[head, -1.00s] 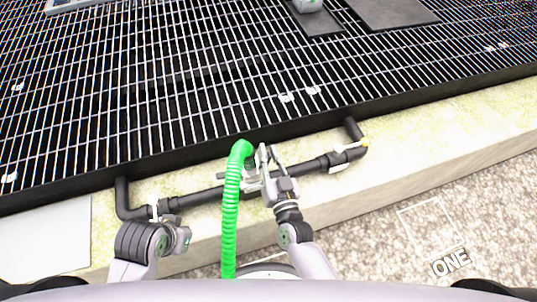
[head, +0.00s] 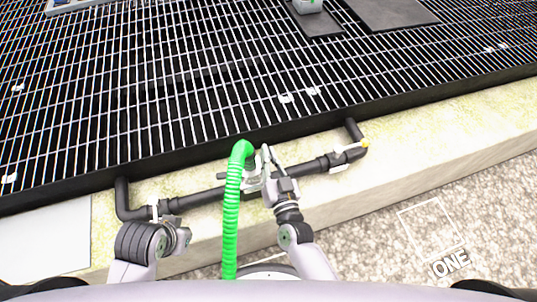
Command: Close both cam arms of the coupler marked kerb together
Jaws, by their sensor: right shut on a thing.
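A green ribbed hose (head: 231,210) runs up from my body and bends over to a coupler (head: 252,183) at the middle of the black manifold pipe. Pale metal parts show at the coupler, but its cam arms are too small to tell apart and no kerb marking is readable. My right gripper (head: 268,162) is at the coupler, just right of the hose end. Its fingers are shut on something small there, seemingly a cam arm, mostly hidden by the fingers. My left arm's wrist (head: 176,238) is at the pipe's left end; its fingers cannot be seen.
The black pipe (head: 200,197) runs along a pale stone ledge (head: 430,140), with white tags near both ends. A black grating (head: 180,70) lies behind it. A pale panel (head: 45,235) is at the left. Paving marked ONE (head: 450,262) is at the lower right.

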